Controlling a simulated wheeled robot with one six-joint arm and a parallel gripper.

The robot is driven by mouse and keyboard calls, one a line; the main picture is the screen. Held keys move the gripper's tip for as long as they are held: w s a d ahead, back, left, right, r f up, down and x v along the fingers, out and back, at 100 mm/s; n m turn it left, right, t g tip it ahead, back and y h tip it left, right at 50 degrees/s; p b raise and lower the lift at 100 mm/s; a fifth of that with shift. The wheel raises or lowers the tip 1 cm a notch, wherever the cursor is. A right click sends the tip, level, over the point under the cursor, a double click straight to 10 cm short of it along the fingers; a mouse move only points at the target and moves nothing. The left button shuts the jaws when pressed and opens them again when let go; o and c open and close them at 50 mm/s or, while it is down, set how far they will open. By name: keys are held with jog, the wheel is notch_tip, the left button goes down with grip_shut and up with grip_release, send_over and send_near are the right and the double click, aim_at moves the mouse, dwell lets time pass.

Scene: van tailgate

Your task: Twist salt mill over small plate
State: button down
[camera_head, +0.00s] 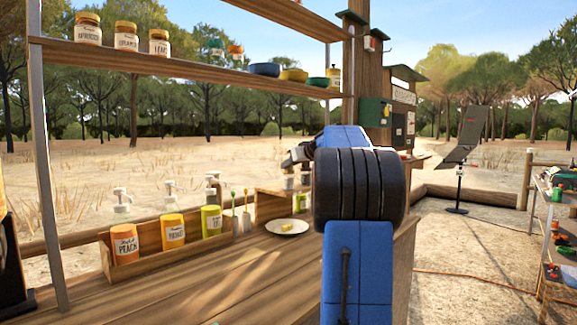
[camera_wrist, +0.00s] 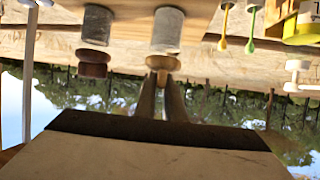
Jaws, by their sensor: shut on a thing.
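The small plate (camera_head: 287,227) is white and lies on the counter with a small yellow piece on it. Two mills with grey bodies show in the wrist view. One has a light wooden knob (camera_wrist: 162,63) above its grey body (camera_wrist: 167,30); I take it for the salt mill. The other mill (camera_wrist: 97,25) has a dark knob and stands beside it. My gripper (camera_wrist: 160,80) is shut on the light knob.
A wooden rack (camera_head: 147,240) with several pump bottles stands left of the plate. A shelf (camera_head: 170,65) with jars and bowls runs overhead. The front counter (camera_head: 230,280) is clear.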

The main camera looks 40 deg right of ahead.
jog(key=shift+m+g+h, duration=0.6)
jog(key=shift+m+h, duration=1)
jog(key=shift+h, duration=0.4)
jog(key=shift+m+g+h, duration=0.4)
jog(key=shift+m+h, duration=0.5)
jog(key=shift+f+m+g+h, duration=0.1)
jog(key=shift+m+g+h, duration=1.75)
jog(key=shift+m, duration=0.25)
jog(key=shift+w+m+g+h, duration=0.1)
jog(key=shift+m+g+h, duration=0.25)
jog(key=shift+m+g, duration=0.45)
jog(key=shift+m+g+h, duration=0.5)
jog(key=shift+m+g, duration=0.6)
jog(key=shift+g, duration=0.15)
jog(key=shift+m+g+h, duration=0.3)
jog(key=shift+m+g, duration=1.7)
jog(key=shift+g, duration=0.2)
jog(key=shift+m+g, duration=0.3)
